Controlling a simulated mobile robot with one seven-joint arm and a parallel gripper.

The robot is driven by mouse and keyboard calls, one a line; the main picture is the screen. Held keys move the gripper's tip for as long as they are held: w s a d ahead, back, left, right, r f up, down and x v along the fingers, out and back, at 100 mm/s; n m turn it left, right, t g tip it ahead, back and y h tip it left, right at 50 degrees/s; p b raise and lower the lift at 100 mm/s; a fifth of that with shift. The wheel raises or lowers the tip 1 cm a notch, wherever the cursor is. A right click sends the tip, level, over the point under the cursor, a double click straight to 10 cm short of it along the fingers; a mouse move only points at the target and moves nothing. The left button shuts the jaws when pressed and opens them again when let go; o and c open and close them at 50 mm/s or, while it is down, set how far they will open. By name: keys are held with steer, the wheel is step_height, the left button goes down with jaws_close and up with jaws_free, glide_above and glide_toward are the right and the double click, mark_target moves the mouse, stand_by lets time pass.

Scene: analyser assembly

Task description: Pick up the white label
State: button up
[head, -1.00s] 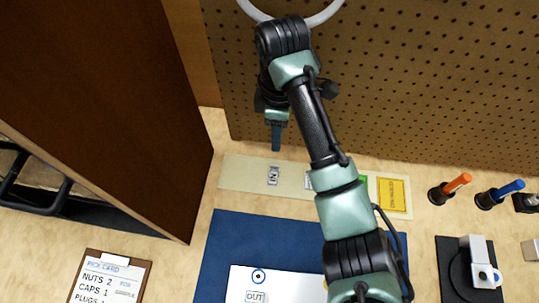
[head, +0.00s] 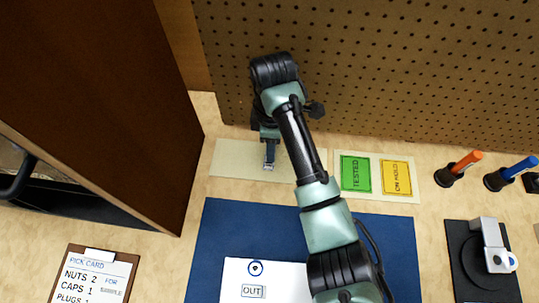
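A small pale label (head: 268,167) shows only as a sliver at the tip of my gripper (head: 269,163), on the cream strip (head: 232,160) at the back of the bench. My gripper points down at it and covers most of it. I cannot tell whether the fingers touch the label or how far apart they are. Another small label, reading OUT (head: 254,291), lies on the white panel (head: 290,275) at the front.
Green TESTED (head: 355,174) and yellow ON HOLD (head: 397,177) cards lie right of my arm. Orange (head: 466,162) and blue-handled (head: 520,168) tools stand farther right. A pegboard (head: 400,70) rises behind, a brown panel (head: 90,90) at left. A blue mat (head: 390,235) lies in front.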

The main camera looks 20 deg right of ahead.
steer(key=shift+f, duration=0.25)
jaws_close()
steer(key=shift+r, duration=0.15)
